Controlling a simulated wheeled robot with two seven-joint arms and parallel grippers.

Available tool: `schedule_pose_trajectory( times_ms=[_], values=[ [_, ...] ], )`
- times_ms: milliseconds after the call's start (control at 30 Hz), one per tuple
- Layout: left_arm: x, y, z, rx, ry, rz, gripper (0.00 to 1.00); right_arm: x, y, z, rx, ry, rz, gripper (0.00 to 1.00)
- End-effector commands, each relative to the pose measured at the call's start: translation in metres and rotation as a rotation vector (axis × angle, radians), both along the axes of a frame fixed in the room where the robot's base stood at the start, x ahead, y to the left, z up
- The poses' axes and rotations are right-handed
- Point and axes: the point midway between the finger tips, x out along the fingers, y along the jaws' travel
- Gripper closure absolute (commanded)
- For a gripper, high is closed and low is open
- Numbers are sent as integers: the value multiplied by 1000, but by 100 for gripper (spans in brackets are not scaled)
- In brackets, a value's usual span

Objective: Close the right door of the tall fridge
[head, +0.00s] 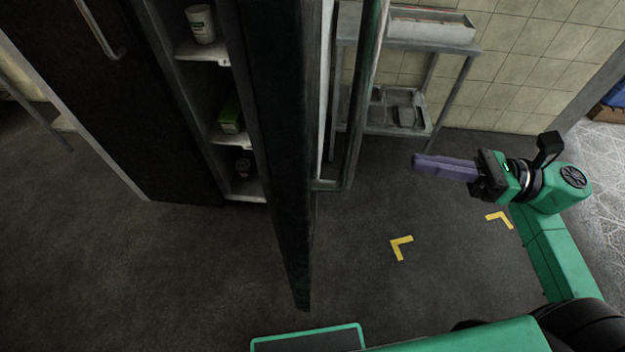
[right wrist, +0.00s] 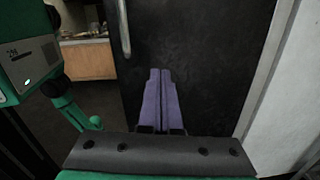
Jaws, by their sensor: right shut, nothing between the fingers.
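The tall fridge (right wrist: 268,75) is dark with a pale frame. In the head view its right door (head: 283,150) stands open, nearly edge-on, jutting out towards me. Shelves with a white cup (head: 200,24) and a green box (head: 231,114) show to the left of it. The left door (head: 120,130) is shut. My right gripper (head: 415,165) has purple fingers, shut and empty, pointing left at the open door's outer side with a gap between. In the right wrist view the fingers (right wrist: 160,72) point at the dark door panel, its handle (right wrist: 124,28) at upper left.
A metal rack (head: 455,45) with trays stands against the tiled wall, behind and right of the open door. Yellow corner marks (head: 400,246) lie on the dark floor. The floor between the door and my right gripper is clear. A wooden counter (right wrist: 90,60) shows beyond the door.

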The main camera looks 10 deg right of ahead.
Motion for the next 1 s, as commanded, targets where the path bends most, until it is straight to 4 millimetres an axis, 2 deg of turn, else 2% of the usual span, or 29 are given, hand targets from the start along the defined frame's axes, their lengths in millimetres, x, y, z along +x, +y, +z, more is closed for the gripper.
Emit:
schedule_pose_trajectory(
  times_ms=[33,133,267,700,833,1000],
  values=[
    [-1,1,-6,2,2,0,0,-14,11,-1,-62,-66,68,100],
    [-1,4,-1,7,3,2,0,-23,21,4,-100,-111,112,100],
    [-2,5,7,7,4,2,0,-19,38,7,-94,-108,110,100],
    [-3,0,42,0,5,2,0,2,129,9,-89,-106,104,100],
    [-3,0,48,-1,5,2,0,6,146,7,-88,-106,103,100],
    [-3,0,48,-1,5,1,0,7,153,4,-89,-105,103,100]
  ],
)
